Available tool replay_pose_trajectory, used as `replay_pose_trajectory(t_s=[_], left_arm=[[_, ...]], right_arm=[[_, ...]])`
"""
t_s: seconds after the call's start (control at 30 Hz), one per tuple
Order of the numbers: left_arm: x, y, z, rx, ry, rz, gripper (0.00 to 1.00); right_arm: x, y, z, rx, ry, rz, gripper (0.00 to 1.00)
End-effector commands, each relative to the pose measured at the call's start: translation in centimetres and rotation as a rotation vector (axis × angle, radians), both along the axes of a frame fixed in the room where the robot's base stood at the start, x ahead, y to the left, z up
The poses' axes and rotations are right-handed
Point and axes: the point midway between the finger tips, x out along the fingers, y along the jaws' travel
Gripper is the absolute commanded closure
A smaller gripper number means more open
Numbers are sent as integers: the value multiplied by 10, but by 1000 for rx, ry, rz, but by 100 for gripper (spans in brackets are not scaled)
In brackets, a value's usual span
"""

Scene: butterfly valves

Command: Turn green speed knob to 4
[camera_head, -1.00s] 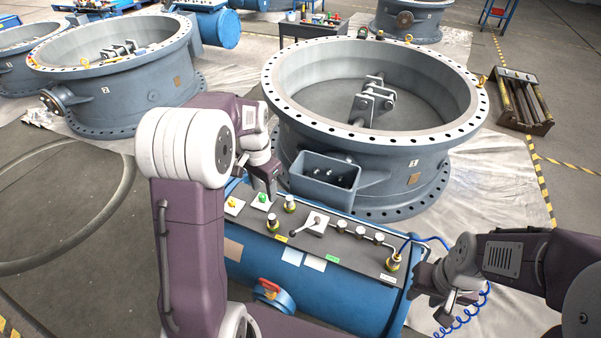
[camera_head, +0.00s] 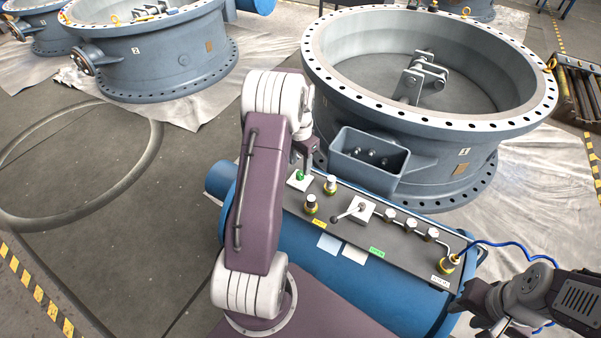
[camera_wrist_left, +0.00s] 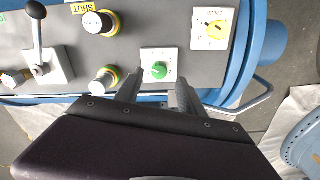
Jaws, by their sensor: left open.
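The green knob (camera_head: 299,176) sits on a white plate on the dark top panel of the blue cylinder. In the left wrist view the green knob (camera_wrist_left: 159,70) shows a pale pointer line on a white dial plate; its numbers are too small to read. My left gripper (camera_head: 305,158) points down close above it in the head view. In the left wrist view my left gripper (camera_wrist_left: 148,84) is open, its two fingers apart on either side of the knob's column, with no visible contact. My right gripper (camera_head: 474,303) is at the lower right, away from the knob; its fingers are unclear.
A yellow knob (camera_wrist_left: 214,28) on a white plate is beside the green one. Two yellow-ringed buttons (camera_wrist_left: 104,80) and a lever (camera_head: 352,211) stand on the same panel. A large valve ring (camera_head: 430,125) with a box on its side rises just behind.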

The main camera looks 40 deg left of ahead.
Motion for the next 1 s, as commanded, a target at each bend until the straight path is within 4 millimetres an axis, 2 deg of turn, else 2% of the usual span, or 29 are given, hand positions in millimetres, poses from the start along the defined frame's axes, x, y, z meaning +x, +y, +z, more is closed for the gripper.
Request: replay_pose_trajectory(t_s=[0.03,0.2,0.53,0.7,1.0], left_arm=[[0,0,-13,-1,2,0,54],[0,0,-35,0,0,0,54],[0,0,-40,1,-1,-1,54],[0,0,-40,1,-1,-1,100],[0,0,-39,0,-1,23,100]], right_arm=[[0,0,-5,0,0,0,64],[0,0,-10,0,0,0,64],[0,0,-10,0,0,0,64],[0,0,-10,0,0,0,64],[0,0,-6,0,0,0,64]])
